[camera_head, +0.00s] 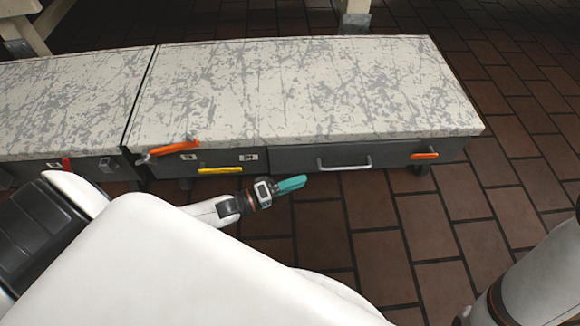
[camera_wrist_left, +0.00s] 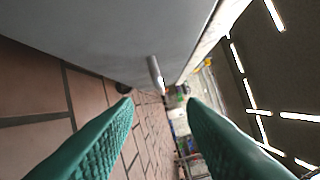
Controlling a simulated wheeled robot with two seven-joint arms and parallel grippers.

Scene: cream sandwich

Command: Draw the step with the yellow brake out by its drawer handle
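The step (camera_head: 300,90) has a worn, marbled pale top and a dark grey front. The yellow brake (camera_head: 220,171) is a bar low on the left part of that front. A silver drawer handle (camera_head: 343,164) is on the right part; a metal bar like it shows in the left wrist view (camera_wrist_left: 155,74), ahead of the fingertips. My left gripper (camera_head: 291,184) is in front of the step, left of the handle and a little lower. Its teal fingers are apart with nothing between them in the left wrist view (camera_wrist_left: 158,101). My right gripper is out of view.
An orange lever (camera_head: 173,148) is at the step's front left, and an orange piece (camera_head: 424,155) is right of the handle. A second marbled unit (camera_head: 65,100) with a red lever (camera_head: 66,164) adjoins at left. Brick-tiled floor (camera_head: 400,235) in front is clear.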

